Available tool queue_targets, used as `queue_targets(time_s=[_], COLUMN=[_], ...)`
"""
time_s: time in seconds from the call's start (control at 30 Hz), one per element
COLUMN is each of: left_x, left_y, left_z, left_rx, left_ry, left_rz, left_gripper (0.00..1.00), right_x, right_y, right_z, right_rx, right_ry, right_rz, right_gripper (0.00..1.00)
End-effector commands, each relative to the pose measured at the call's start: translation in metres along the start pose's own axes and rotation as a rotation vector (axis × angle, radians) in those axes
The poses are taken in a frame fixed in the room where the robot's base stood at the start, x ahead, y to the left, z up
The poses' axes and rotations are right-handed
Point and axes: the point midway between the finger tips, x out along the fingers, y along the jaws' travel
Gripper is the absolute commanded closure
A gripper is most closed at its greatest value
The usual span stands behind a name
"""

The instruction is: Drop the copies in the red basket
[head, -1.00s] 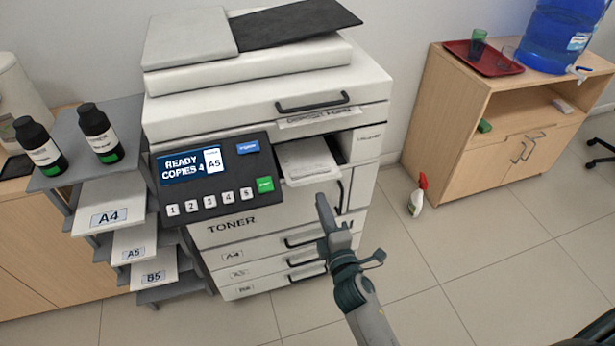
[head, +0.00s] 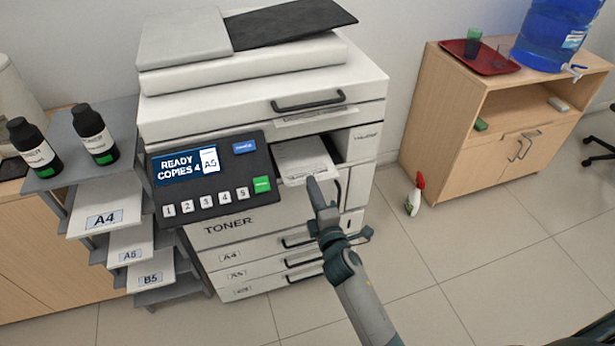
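The copies (head: 303,157) lie as white printed paper in the output slot of the copier (head: 250,100), sticking out at the front. The copier's screen reads READY, COPIES 4, A5. My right gripper (head: 315,190) is just in front of and below the paper's front edge, pointing up toward it. Its fingers line up one behind the other from this angle, so I cannot see whether it is open; it does not visibly hold paper. My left gripper is not in view. No red basket shows.
A stepped grey rack (head: 75,165) with A4, A5 and B5 paper and two dark toner bottles stands at the left. A wooden cabinet (head: 440,120) with a red tray (head: 480,62) and blue water bottle (head: 550,38) stands at the right. A spray bottle (head: 414,195) is on the floor.

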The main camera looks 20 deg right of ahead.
Motion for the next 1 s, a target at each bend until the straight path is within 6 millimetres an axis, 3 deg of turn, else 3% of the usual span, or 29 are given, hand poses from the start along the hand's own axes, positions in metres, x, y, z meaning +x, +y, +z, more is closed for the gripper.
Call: queue_targets(time_s=[0.33, 0.77, 0.9, 1.0], left_x=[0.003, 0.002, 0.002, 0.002], left_y=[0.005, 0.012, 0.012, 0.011], left_z=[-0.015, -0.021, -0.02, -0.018], left_rx=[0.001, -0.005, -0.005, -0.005], left_ry=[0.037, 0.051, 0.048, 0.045], left_rz=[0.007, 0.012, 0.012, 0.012], left_gripper=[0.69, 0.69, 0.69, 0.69], right_x=[0.033, 0.039, 0.039, 0.039], right_y=[0.0, 0.0, 0.0, 0.0], right_z=[0.0, 0.0, 0.0, 0.0], right_rx=[0.001, 0.001, 0.001, 0.001], right_ry=[0.001, 0.001, 0.001, 0.001], right_rz=[0.0, 0.0, 0.0, 0.0], right_gripper=[0.85, 0.85, 0.98, 1.0])
